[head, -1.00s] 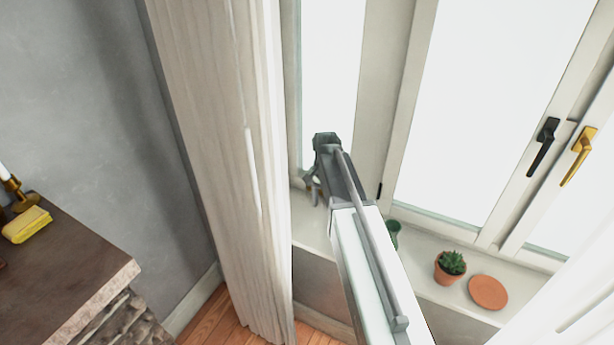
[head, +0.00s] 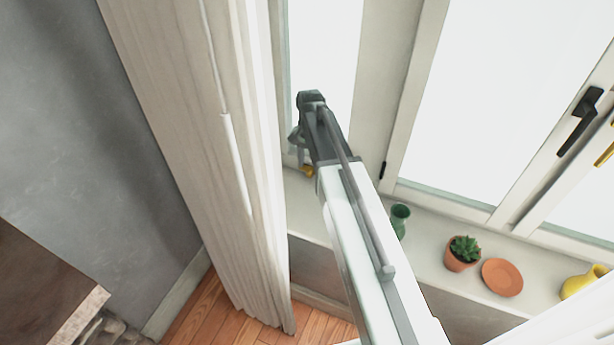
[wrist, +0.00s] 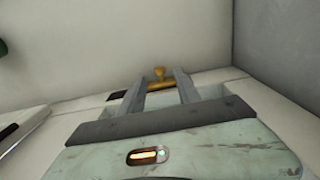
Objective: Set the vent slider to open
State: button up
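A brass piece with an upright knob (wrist: 158,74) shows in the wrist view, just beyond my fingertips; it looks like the vent slider. A dark patch (wrist: 117,95) lies at its left. My gripper (wrist: 157,86) is open, its two fingers apart, with the knob seen between their tips. Whether they touch it I cannot tell. In the head view my gripper (head: 297,150) is at the left end of the window sill. A small gold bit (head: 308,171) shows just below it, the rest hidden by my arm. The slider's setting cannot be read.
A pale curtain (head: 185,130) hangs close at the left. On the sill (head: 425,265) stand a green vase (head: 399,220), a potted succulent (head: 463,252), a terracotta saucer (head: 502,278) and a yellow jug (head: 586,282). A black window handle (head: 580,120) is at the right.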

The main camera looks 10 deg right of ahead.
aim_at(309, 173)
notch_tip(309, 173, down, 4)
jog(key=b, duration=0.3)
jog(key=shift+f, duration=0.25)
jog(key=shift+r, duration=0.1)
grip_shut()
dwell(0.9)
